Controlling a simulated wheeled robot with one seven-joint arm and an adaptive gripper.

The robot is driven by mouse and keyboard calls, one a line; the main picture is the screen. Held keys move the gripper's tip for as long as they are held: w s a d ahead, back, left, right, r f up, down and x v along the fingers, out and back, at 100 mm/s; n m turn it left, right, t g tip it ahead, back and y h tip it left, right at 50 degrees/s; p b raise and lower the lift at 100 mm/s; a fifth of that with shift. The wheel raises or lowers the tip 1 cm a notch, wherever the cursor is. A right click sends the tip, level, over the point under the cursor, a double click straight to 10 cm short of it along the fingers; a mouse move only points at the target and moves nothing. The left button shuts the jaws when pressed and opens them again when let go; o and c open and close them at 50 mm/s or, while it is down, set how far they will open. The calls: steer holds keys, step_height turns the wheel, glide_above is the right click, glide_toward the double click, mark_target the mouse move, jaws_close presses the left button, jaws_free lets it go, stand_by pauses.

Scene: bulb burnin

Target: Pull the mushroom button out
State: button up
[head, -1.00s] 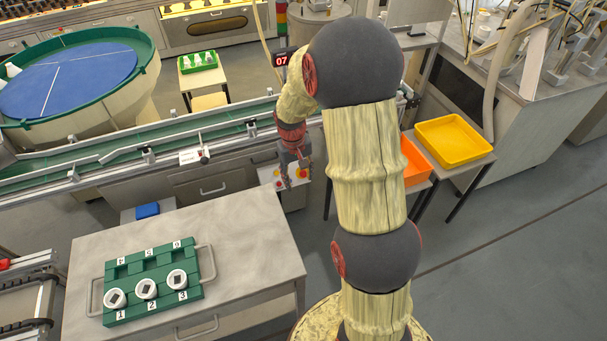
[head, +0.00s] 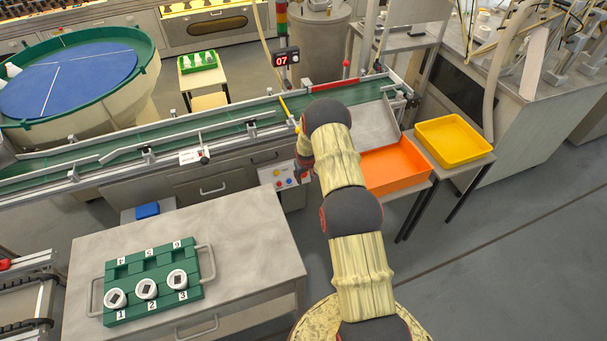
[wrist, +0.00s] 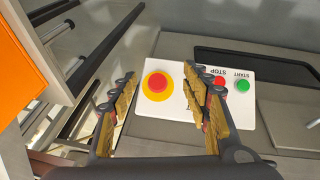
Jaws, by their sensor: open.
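The red mushroom button (wrist: 157,83) sits on a round yellow base at one end of a white panel (wrist: 175,106). In the wrist view my gripper (wrist: 159,76) is open, with one finger on each side of the button's outline. The fingers appear apart from the button, and how far they are from it in depth cannot be told. The panel (head: 281,181) also shows in the head view below the conveyor, beside my gripper (head: 304,172). There the mushroom button is hidden behind my arm.
A small red STOP button (wrist: 218,82) and a green START button (wrist: 242,86) share the panel, close to the right finger. An orange tray (head: 395,168) stands right of the panel in the head view. A grey table (head: 240,225) stands in front, left of my arm.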

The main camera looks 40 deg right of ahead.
mark_target(303, 175)
steer(key=shift+t, duration=0.5)
steer(key=shift+w+d+f+b, duration=0.4)
steer(key=shift+w+d+f, duration=0.05)
steer(key=shift+w+f, duration=0.55)
steer(key=shift+w+d+f+b, duration=0.35)
steer(key=shift+w+d+f, duration=0.1)
steer(key=shift+w+f, duration=0.55)
steer(key=shift+w+d+f+b, duration=0.45)
steer(key=shift+w+f, duration=0.45)
steer(key=shift+f, duration=0.2)
steer(key=c, duration=0.3)
jaws_close()
